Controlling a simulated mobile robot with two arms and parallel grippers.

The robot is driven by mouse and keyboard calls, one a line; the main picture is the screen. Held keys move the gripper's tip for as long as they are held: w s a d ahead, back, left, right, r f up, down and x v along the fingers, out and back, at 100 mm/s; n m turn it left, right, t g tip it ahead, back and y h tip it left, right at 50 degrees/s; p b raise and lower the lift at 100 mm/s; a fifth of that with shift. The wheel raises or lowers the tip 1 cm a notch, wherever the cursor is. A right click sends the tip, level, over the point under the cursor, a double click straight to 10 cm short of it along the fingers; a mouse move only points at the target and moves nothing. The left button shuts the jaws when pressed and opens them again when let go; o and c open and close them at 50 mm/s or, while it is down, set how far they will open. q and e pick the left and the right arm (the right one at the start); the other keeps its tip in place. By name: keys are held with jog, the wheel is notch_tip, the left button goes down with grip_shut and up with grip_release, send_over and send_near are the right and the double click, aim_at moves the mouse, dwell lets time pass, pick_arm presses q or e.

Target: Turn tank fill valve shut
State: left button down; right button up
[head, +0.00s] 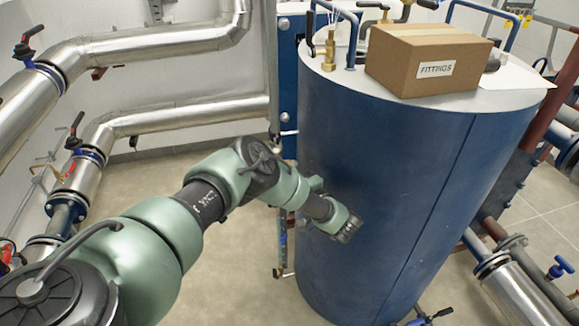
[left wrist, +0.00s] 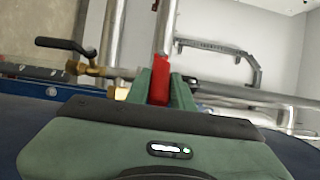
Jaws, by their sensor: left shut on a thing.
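In the left wrist view, my left gripper (left wrist: 158,92) is shut on a red valve handle (left wrist: 162,64), which stands up between its green fingers. The valve body under the handle is hidden by the hand. In the head view my left arm reaches across to the front of the blue tank (head: 420,190); its fingers and the red handle cannot be made out there. No label shows whether this is the tank fill valve. My right gripper is in neither view.
A cardboard box marked FITTINGS (head: 425,60) stands on the tank top. A brass valve with a black lever (head: 328,48) is beside it; a similar one (left wrist: 75,58) shows in the left wrist view. Silver pipes (head: 170,115) run along the left wall. Floor (head: 225,270) lies clear left of the tank.

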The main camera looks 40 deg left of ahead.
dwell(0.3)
pick_arm(q)
jog(key=c, duration=1.2)
grip_release()
jog(key=shift+w, duration=0.1)
jog(key=shift+d, duration=0.15)
jog(key=v, duration=0.7)
jog(key=shift+d+b, duration=0.25)
jog(key=shift+b, duration=0.05)
